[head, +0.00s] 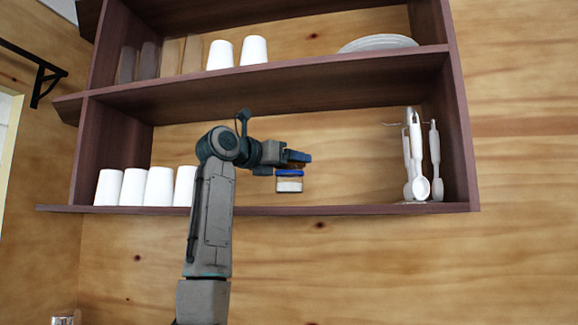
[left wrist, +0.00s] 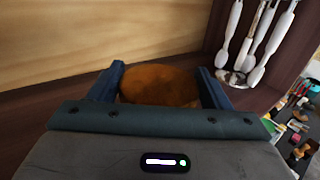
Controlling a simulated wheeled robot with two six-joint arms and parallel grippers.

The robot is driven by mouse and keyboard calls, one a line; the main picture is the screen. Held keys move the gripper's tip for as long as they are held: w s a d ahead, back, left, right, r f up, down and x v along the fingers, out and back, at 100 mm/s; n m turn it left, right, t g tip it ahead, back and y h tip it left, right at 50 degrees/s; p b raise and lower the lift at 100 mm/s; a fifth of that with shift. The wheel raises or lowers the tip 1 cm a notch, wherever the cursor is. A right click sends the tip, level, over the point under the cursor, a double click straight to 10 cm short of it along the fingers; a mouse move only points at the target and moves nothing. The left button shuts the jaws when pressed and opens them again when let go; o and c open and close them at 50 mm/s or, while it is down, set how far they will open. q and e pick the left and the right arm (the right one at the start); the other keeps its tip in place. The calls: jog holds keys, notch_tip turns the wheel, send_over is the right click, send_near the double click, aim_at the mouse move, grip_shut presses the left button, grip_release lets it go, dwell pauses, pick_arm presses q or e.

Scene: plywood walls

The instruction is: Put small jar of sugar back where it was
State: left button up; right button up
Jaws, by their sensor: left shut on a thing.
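The small jar of sugar (head: 289,184) shows a white body and a blue band in the head view. My left gripper (head: 298,157) is shut on it and holds it in front of the lower compartment of the wall shelf (head: 340,209). In the left wrist view a round orange-brown top (left wrist: 160,85) sits between the two fingers of my left gripper (left wrist: 160,88). I cannot tell whether the jar touches the shelf board. My right gripper is not in view.
White cups (head: 132,187) stand at the left of the lower shelf. White utensils hang on a rack (head: 420,165) at its right end. More white cups (head: 237,52) and plates (head: 378,43) are on the upper shelf. The board between jar and utensils is clear.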

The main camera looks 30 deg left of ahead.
aim_at(280, 172)
pick_arm(q)
notch_tip(280, 172, down, 2)
jog(key=shift+f+p, duration=0.1)
jog(key=shift+p, duration=0.25)
jog(key=shift+w+f, duration=0.1)
jog(key=shift+f, duration=0.35)
jog(key=shift+d, duration=0.1)
jog(key=shift+f, duration=0.15)
jog(key=o, duration=1.1)
